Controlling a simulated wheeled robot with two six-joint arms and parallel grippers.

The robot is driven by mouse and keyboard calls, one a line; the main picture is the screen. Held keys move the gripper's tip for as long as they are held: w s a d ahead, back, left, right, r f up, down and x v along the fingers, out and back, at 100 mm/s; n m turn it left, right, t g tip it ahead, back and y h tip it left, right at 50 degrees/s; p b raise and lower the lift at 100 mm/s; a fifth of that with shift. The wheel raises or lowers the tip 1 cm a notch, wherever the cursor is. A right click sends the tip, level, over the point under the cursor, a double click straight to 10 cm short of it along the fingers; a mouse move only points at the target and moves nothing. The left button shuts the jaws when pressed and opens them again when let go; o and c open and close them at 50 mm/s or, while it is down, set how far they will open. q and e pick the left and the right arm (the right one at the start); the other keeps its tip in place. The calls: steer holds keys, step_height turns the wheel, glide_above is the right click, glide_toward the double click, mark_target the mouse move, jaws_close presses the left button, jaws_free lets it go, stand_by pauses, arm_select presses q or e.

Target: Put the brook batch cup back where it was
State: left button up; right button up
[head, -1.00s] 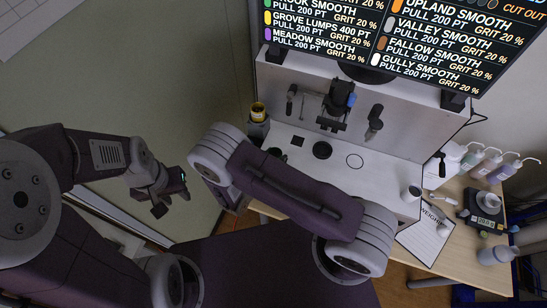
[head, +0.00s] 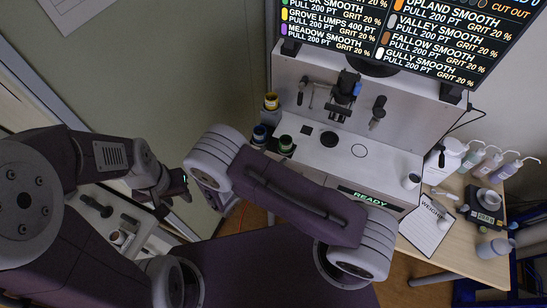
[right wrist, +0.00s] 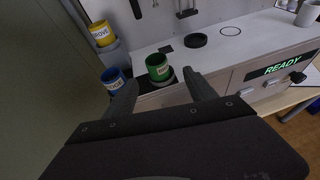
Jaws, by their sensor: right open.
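A green cup with a pale label (head: 286,143) stands upright at the left end of the white bench; its label is too small to read. In the head view my right arm hides this gripper. My left gripper (head: 172,188) is at the left, away from the bench; its jaw is unclear.
A yellow cup (right wrist: 102,33) and a blue cup (right wrist: 114,78) stand on a stepped holder left of the bench. A dark square (head: 307,130), a black ring (head: 329,139) and a drawn circle (head: 359,151) mark the bench top. A white cup (head: 411,181) stands at right.

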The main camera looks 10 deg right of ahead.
steer(key=s+d+r+m+g+y, duration=0.2)
steer(key=s+d+r+m+g, duration=0.2)
steer(key=s+d+m+g, duration=0.75)
step_height(320, 180, up, 6)
steer(key=a+m+t+y, duration=0.3)
steer(key=m+y, duration=0.5)
steer(key=m, duration=0.8)
arm_select(q)
step_height(320, 180, down, 19)
steer(key=b, duration=1.8)
steer(key=shift+w+d+b, duration=0.15)
steer(key=shift+w+b, duration=0.2)
steer(key=shift+w, duration=0.1)
arm_select(e)
step_height(320, 180, down, 19)
steer(key=shift+s+a+r, duration=0.15)
steer(key=shift+s, duration=0.1)
